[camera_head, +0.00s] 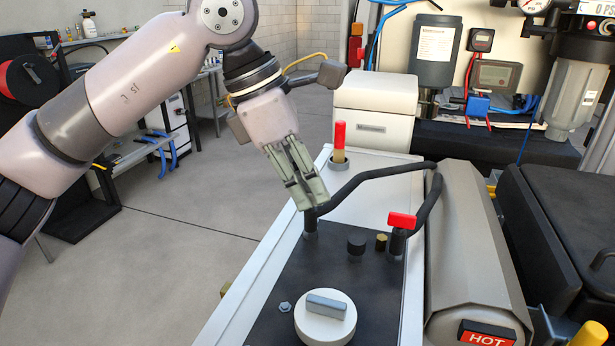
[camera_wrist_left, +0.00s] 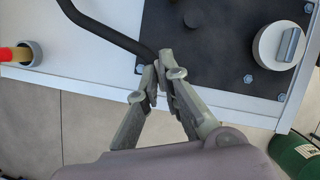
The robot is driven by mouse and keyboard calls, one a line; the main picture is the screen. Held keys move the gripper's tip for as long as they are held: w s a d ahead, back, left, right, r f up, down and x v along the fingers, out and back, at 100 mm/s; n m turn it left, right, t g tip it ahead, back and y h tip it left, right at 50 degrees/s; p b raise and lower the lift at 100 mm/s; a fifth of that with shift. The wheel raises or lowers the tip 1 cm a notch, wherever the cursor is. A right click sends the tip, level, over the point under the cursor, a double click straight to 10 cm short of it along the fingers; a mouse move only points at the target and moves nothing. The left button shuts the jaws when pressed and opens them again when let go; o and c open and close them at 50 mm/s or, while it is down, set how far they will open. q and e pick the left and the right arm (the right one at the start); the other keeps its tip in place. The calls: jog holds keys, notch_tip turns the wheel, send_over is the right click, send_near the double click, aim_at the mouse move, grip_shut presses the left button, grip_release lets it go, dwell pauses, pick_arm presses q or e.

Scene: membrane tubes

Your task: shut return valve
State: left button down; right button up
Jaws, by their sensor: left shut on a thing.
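My left gripper (camera_head: 313,203) points down at the left hose fitting on the black panel (camera_head: 340,275). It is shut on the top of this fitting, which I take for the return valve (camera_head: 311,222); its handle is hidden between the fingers. In the left wrist view the fingertips (camera_wrist_left: 163,78) are close together at the end of the black hose (camera_wrist_left: 100,30). Another valve with a red handle (camera_head: 402,221) stands at the panel's right side, apart from the gripper. My right gripper is not in view.
A white dial with a grey bar (camera_head: 325,312) sits at the panel's front. A red-topped stick (camera_head: 339,140) stands in a cup behind. A grey cylinder with a HOT label (camera_head: 487,333) lies at the right.

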pick_arm(q)
jog(key=shift+w+r+m+g+p, duration=0.1)
jog(key=shift+m+g+p, duration=0.4)
jog(key=shift+m, duration=0.6)
jog(key=shift+w+r+m+g+p, duration=0.1)
jog(key=shift+m+g+p, duration=0.4)
jog(key=shift+m, duration=0.6)
jog(key=c, duration=1.8)
grip_release()
jog(key=shift+f, duration=0.15)
jog(key=v, duration=1.2)
jog(key=shift+s, duration=0.1)
